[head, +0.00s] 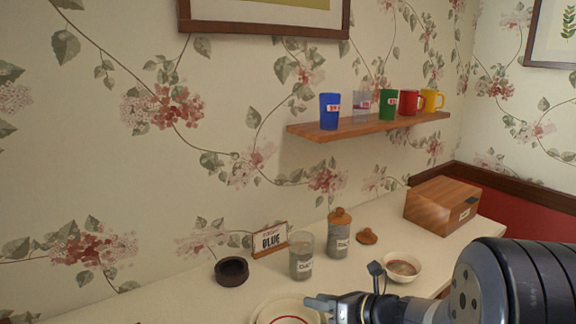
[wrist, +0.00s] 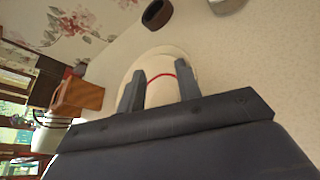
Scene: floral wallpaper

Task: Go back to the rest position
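My gripper (head: 322,303) reaches in from the lower right of the head view, above the front of the counter. In the wrist view its two grey fingers (wrist: 159,82) stand apart with nothing between them. Beyond and below them lies a pale round plate (wrist: 151,63) with a red curved line. The plate (head: 262,308) also shows at the bottom of the head view, partly cut off and partly behind the gripper. I cannot tell the exact height of the fingers above it.
On the counter (head: 185,295) stand a dark round dish (head: 232,271), a sign reading BLUE (head: 270,239), a glass jar (head: 301,262), a lidded jar (head: 339,238), a bowl (head: 402,266) and a wooden box (head: 442,203). Several mugs stand on the wall shelf (head: 350,130).

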